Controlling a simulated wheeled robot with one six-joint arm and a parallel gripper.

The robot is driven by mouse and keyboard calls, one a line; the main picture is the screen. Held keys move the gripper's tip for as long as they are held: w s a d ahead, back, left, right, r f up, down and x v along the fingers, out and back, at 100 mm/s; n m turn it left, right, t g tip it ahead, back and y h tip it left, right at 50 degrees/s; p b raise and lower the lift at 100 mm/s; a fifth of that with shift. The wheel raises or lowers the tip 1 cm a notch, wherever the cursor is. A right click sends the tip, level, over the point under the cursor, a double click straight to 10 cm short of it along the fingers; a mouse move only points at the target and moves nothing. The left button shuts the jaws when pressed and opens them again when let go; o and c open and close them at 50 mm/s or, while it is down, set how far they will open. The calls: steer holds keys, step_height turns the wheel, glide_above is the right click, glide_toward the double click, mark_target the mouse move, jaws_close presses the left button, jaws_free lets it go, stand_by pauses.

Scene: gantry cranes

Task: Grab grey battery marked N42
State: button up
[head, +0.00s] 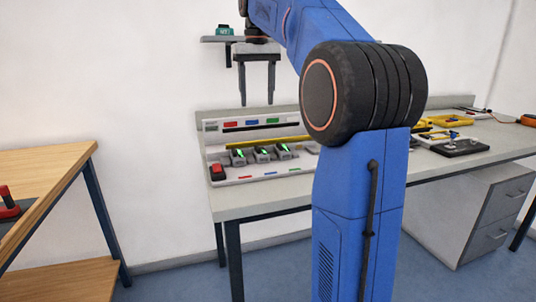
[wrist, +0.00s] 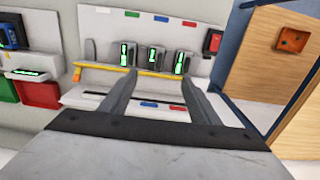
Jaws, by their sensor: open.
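Three grey batteries with green lights sit in a row in the charging rack (head: 250,181) on the bench: the left one (head: 238,157), the middle one (head: 262,154) and the right one (head: 284,151). They also show in the wrist view, as a left (wrist: 128,53), middle (wrist: 153,55) and right one (wrist: 181,62). Their markings are too small to read, so I cannot tell which is N42. My gripper (head: 257,103) is open and empty, fingers pointing down, above the rack and apart from the batteries. In the wrist view the fingers (wrist: 158,82) spread below the row.
A red-topped block (head: 217,172) stands at the rack's left end. A yellow bar (head: 268,143) runs behind the batteries. My arm hides the bench's middle.

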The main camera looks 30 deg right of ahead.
glide_above(261, 153)
steer(key=w, duration=0.2)
steer(key=f, duration=1.2)
steer(key=shift+s+d, duration=0.1)
steer(key=shift+d, duration=0.2)
steer(key=shift+d+f, duration=0.15)
steer(key=shift+f, duration=1.15)
steer(key=shift+d+f, duration=0.1)
steer(key=shift+f, duration=1.15)
steer(key=c, duration=1.3)
steer(key=shift+o, duration=0.2)
